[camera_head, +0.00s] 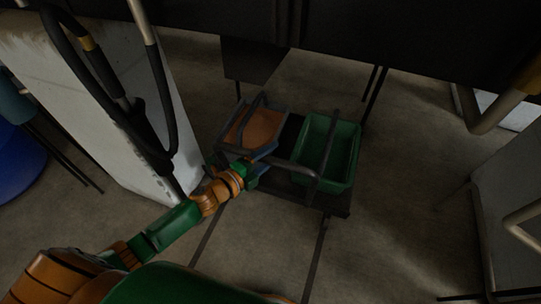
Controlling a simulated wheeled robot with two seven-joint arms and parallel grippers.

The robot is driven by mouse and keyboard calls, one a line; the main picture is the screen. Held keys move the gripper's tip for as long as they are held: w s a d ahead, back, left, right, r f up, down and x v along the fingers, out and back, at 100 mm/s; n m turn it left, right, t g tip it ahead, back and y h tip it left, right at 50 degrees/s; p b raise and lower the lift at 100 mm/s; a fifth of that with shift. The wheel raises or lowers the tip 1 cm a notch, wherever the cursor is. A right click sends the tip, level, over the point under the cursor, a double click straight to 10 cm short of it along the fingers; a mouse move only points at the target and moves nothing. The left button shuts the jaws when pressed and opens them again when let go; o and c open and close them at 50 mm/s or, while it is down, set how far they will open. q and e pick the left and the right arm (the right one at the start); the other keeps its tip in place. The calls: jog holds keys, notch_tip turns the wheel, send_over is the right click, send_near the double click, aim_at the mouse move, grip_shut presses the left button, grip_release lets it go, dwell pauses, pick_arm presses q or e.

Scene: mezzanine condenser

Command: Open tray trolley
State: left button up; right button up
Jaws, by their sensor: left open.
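The tray trolley (333,206) is a low dark frame in the middle of the view. It bears a green tray (344,153) on the right and an orange-brown tray with a bluish rim (257,127) on the left. Dark handle bars arch over both trays. My left gripper (256,167) is open at the near edge of the left tray, close to the curved bar. Whether it touches the bar or tray I cannot tell. My left arm hides part of the trolley's near left side. My right gripper is not in view.
A pale block (95,100) with dark hoses stands close at left, beside my arm. A blue round container (18,160) is at the far left. A dark structure (400,32) overhangs behind the trolley. Grey panels and pipes stand at right. The floor right of the trolley is clear.

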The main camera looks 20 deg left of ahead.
pick_arm(q)
jog(key=shift+w, duration=0.15)
jog(key=shift+a, duration=0.1)
grip_shut()
